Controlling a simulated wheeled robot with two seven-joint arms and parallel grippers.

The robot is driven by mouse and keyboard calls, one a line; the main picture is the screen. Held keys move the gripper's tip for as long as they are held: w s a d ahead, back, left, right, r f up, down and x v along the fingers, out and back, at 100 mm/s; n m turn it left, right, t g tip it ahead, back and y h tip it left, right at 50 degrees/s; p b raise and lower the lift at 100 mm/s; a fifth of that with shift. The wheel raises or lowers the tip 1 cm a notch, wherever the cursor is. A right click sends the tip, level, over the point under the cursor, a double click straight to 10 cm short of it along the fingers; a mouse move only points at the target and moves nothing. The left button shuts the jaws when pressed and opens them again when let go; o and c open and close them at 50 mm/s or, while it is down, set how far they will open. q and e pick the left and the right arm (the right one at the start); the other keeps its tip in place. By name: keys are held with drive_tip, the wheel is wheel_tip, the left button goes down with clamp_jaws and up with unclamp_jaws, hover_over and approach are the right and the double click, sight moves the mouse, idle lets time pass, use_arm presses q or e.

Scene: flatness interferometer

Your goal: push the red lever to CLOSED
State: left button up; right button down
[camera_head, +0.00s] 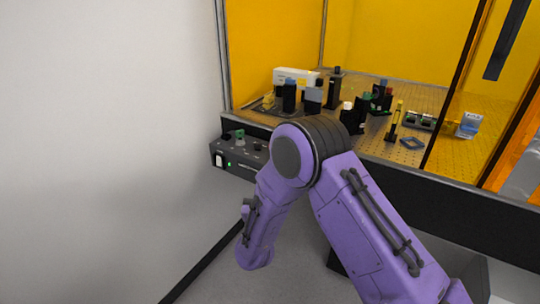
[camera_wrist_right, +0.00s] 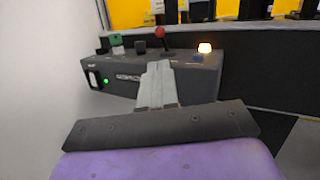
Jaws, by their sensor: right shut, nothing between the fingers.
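The red lever (camera_wrist_right: 160,33) has a round red knob on a thin dark stalk. In the right wrist view it stands on top of a dark control box (camera_wrist_right: 128,62), near its back edge, and leans slightly left. My right gripper (camera_wrist_right: 159,66) is shut and empty. Its fingertips appear in front of the box, just below the lever's base; I cannot tell if they touch the box. The control box is partly visible in the head view (camera_head: 232,168), where my right arm covers its right part and I cannot make out the lever. No CLOSED label is readable. My left gripper is not in view.
A white wall (camera_head: 110,110) is at left.

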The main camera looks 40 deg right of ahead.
drive_tip(key=p+x, duration=0.4)
drive_tip(key=x, duration=1)
drive_tip(key=shift+d, duration=0.1)
drive_tip(key=shift+r, duration=0.1)
